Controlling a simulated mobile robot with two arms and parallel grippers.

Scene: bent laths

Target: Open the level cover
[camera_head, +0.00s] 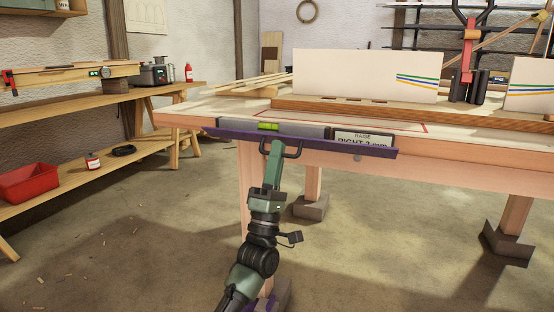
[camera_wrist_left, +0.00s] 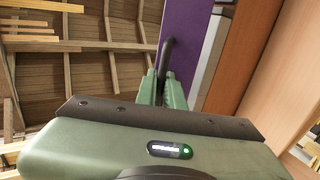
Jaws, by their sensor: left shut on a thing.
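The level cover (camera_head: 222,131) is a long purple panel along the front edge of the workbench. My left gripper (camera_head: 275,148) is shut on the cover's dark handle (camera_head: 298,146). In the left wrist view the fingers (camera_wrist_left: 158,88) close around the handle (camera_wrist_left: 166,55) beside the purple panel (camera_wrist_left: 189,45). My right gripper is out of view.
The workbench (camera_head: 460,163) carries a white board (camera_head: 350,75) and a red and black tool (camera_head: 469,55). A side bench at left holds a wooden piece (camera_head: 70,76), and a red bin (camera_head: 28,182) sits on its lower shelf. The floor in front is mostly clear.

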